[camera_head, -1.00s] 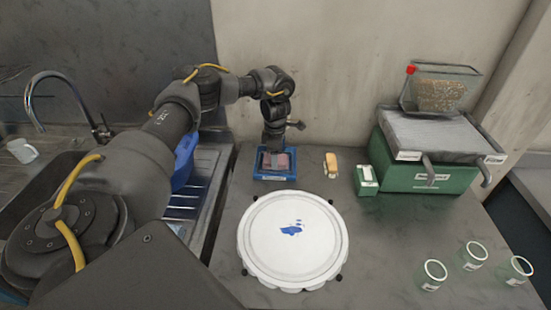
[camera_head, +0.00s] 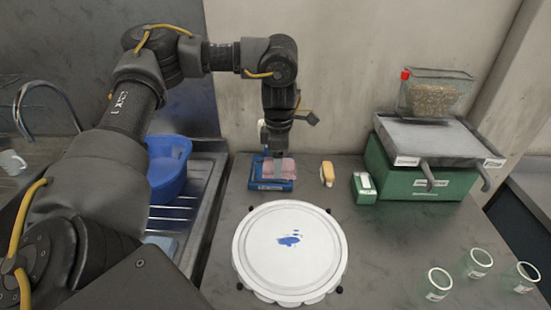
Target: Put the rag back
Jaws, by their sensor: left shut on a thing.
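The pink rag (camera_head: 283,169) is at the small blue tray (camera_head: 270,186) near the back wall. It shows above the tray's front rim; I cannot tell whether it rests fully on the tray's floor. My left gripper (camera_head: 275,153) points down from above and is shut on the rag. Its fingertips are small and partly hidden at the rag's back edge. My right gripper is out of view.
A yellow-and-white brush-like item (camera_head: 327,173) and a small green-and-white block (camera_head: 364,187) stand right of the tray. A round white disc (camera_head: 290,270) lies in front. A green machine (camera_head: 420,182) stands right, several glass jars (camera_head: 437,283) front right. A blue bucket (camera_head: 168,172) stands at the sink, left.

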